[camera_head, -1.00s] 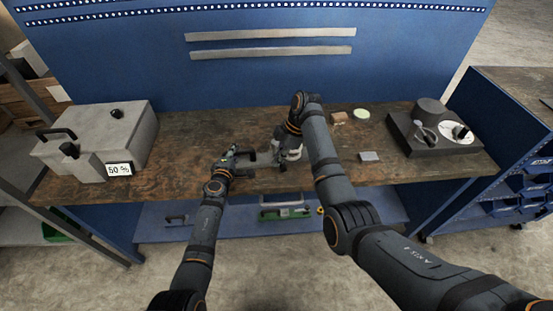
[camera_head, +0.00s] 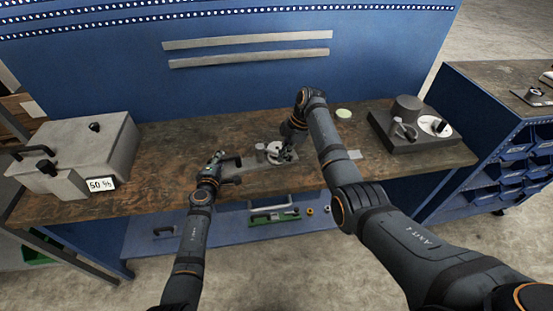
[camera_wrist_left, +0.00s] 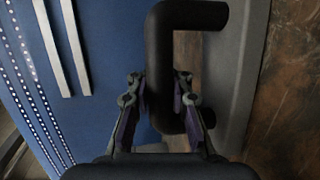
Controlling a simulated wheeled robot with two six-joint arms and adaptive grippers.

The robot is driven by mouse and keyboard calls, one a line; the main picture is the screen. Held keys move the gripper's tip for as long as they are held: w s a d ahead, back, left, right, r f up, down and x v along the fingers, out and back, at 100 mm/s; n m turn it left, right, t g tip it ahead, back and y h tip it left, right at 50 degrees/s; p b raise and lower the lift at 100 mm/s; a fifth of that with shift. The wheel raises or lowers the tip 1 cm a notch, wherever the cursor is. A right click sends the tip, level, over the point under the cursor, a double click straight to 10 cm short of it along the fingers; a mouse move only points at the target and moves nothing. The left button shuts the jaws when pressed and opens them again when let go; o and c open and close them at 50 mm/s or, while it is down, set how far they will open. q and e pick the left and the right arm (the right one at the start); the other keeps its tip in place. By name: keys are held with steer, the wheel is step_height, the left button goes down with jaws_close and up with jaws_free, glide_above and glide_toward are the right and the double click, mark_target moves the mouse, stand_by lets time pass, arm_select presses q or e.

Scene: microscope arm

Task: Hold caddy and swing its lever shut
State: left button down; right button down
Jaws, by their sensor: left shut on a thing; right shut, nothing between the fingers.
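The caddy (camera_head: 258,167) is a grey flat base on the bench with a pale round part (camera_head: 274,148) and a small grey upright piece on top. Its black handle (camera_wrist_left: 160,75) fills the middle of the left wrist view, fixed to a grey plate. My left gripper (camera_head: 222,168) is shut on this handle, one finger on each side. My right gripper (camera_head: 288,154) is shut and empty at the right side of the caddy, close to the round part. I cannot pick out the lever clearly there, nor tell whether the gripper touches it.
A grey box with a "50 %" label (camera_head: 101,184) stands at the bench's left. A dark block with a round dial (camera_head: 400,140) stands at the right. A pale green disc (camera_head: 343,113) and a small grey plate (camera_head: 354,155) lie near my right arm. A lower shelf holds a green-based item (camera_head: 272,217).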

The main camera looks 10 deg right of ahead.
arm_select(q)
steer(key=shift+r, duration=0.1)
arm_select(e)
steer(key=shift+w+d, duration=0.85)
steer(key=shift+d, duration=0.05)
steer(key=shift+w+d, duration=0.45)
steer(key=shift+w, duration=0.4)
steer(key=shift+s+a, duration=0.2)
steer(key=shift+s, duration=0.65)
step_height(320, 180, up, 10)
steer(key=w, duration=0.1)
steer(key=shift+w+d, duration=0.2)
